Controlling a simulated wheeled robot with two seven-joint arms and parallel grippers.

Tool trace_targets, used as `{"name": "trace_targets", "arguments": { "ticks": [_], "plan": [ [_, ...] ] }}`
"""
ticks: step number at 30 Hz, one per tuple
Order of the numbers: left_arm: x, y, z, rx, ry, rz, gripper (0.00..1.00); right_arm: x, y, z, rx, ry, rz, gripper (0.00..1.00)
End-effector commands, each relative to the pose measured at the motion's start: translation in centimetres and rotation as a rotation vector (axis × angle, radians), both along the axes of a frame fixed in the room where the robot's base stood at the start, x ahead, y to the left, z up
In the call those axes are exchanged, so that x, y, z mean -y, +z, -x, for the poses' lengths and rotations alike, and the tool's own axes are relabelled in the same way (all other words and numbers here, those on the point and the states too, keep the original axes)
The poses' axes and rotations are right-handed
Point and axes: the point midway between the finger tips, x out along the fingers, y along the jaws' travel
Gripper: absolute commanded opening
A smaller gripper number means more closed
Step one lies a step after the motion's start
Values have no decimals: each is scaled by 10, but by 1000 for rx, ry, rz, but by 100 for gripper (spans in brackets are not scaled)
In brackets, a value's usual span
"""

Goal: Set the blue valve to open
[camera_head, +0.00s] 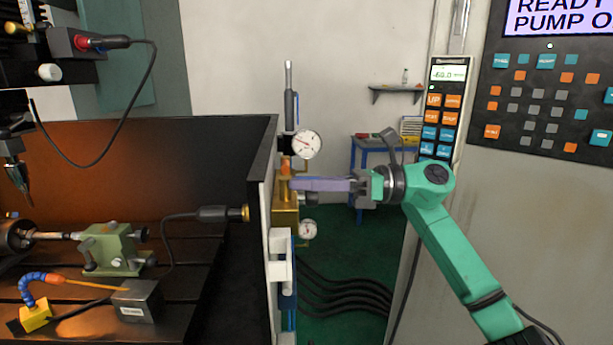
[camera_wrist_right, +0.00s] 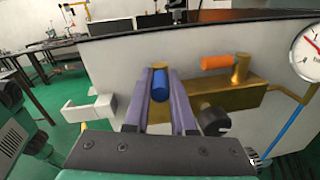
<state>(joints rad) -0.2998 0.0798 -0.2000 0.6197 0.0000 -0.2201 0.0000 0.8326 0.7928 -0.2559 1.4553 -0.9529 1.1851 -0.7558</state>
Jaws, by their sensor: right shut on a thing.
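The blue valve handle (camera_wrist_right: 160,88) stands between the two purple fingers of my right gripper (camera_wrist_right: 160,72) in the right wrist view. It points along the fingers, towards the camera. My right gripper (camera_head: 294,184) is shut on it; in the head view the fingers reach in from the right to the brass manifold (camera_head: 285,214) and hide the blue handle. The brass manifold also shows in the right wrist view (camera_wrist_right: 235,94). My left gripper is in neither view.
An orange handle (camera_wrist_right: 216,62) lies beside the blue one, crosswise to it in the wrist view. A dial gauge (camera_head: 307,144) sits above the manifold and a smaller gauge (camera_head: 308,230) below. A white bracket (camera_wrist_right: 88,110) juts from the panel. Black hoses (camera_head: 345,290) run below.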

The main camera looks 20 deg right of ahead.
Motion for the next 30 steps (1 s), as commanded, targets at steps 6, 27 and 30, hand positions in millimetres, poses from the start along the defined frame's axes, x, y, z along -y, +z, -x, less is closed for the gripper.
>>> {"name": "trace_targets", "arguments": {
  "ticks": [6, 27, 30],
  "plan": [
    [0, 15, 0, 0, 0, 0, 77, 1, 2, -4, 2, 114, -2, 0],
    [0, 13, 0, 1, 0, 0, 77, 3, 0, -4, 1, 115, -1, 53],
    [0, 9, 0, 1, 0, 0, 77, 13, -2, -2, 1, 113, 0, 53]
  ]
}}
